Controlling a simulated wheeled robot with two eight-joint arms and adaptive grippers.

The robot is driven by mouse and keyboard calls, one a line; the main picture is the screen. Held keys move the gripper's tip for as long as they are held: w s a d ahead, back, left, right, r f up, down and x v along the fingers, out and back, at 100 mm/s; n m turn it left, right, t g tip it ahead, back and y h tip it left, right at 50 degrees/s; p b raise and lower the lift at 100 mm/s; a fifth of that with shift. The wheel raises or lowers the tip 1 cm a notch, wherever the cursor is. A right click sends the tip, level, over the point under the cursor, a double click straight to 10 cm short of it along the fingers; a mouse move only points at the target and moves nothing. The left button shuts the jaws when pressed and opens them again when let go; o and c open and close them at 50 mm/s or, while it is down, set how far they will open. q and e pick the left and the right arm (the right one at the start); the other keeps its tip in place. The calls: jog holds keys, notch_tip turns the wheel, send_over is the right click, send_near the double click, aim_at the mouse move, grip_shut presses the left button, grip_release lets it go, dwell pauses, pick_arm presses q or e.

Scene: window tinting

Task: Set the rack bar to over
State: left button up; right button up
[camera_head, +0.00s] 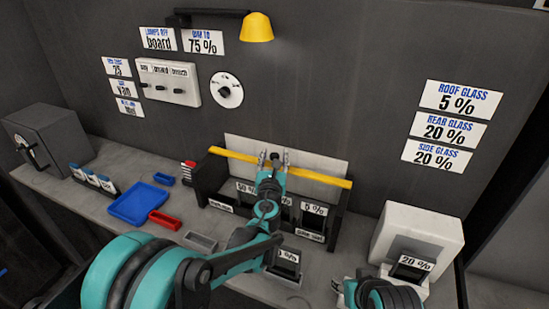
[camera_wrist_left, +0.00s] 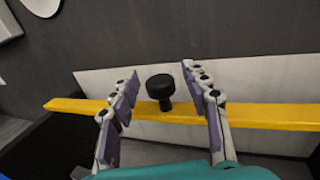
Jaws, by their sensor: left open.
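The yellow rack bar (camera_head: 318,175) runs across the top of the black rack (camera_head: 337,218), in front of a pale panel. It also shows in the left wrist view (camera_wrist_left: 265,117), with a black knob (camera_wrist_left: 160,88) standing up from it. My left gripper (camera_head: 273,158) is at the middle of the bar. In the left wrist view its open fingers (camera_wrist_left: 163,92) stand on either side of the knob, with a gap on both sides. In the head view the gripper partly hides the bar and the rack's middle slots.
A blue tray (camera_head: 139,204), a red tray (camera_head: 165,220) and small bottles stand left of the rack. A grey box (camera_head: 50,140) is far left, and a white unit (camera_head: 420,238) stands right. A yellow lamp (camera_head: 257,27) and switch panel (camera_head: 168,82) are on the wall.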

pick_arm(q)
jog(key=shift+w, duration=0.2)
grip_shut()
jog(key=s+a, duration=0.3)
jog(key=s, duration=0.5)
jog(key=shift+s+a, duration=0.1)
jog(key=shift+a, duration=0.05)
grip_release()
jog(key=shift+s, duration=0.15)
